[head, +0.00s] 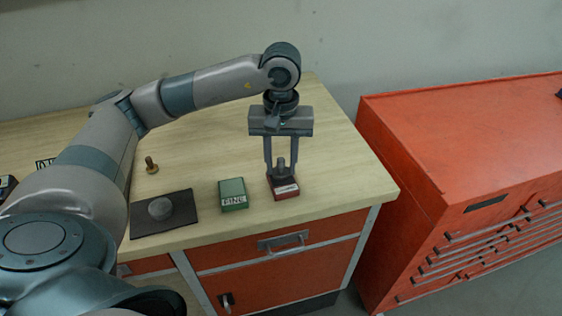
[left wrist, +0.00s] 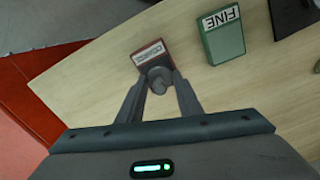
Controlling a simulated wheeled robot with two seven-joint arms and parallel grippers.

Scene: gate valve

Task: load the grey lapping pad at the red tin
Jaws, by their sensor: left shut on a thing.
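My left gripper (head: 281,168) points straight down over the red tin (head: 285,189) near the front of the bench. It is shut on the grey lapping pad (head: 281,163), a small dark grey piece with a knob-like top. In the left wrist view the pad (left wrist: 159,77) sits between the fingertips and overlaps the near part of the red tin (left wrist: 146,53), which has a white label. The pad is at the tin's top; I cannot tell whether it touches or hovers just above. My right gripper is not in view.
A green tin (head: 232,194) labelled FINE stands just left of the red tin. Further left are a dark mat (head: 183,203) with a grey disc (head: 160,208) on it and a small brass piece (head: 151,165). An orange drawer cabinet (head: 430,170) stands to the right. The bench's right part is clear.

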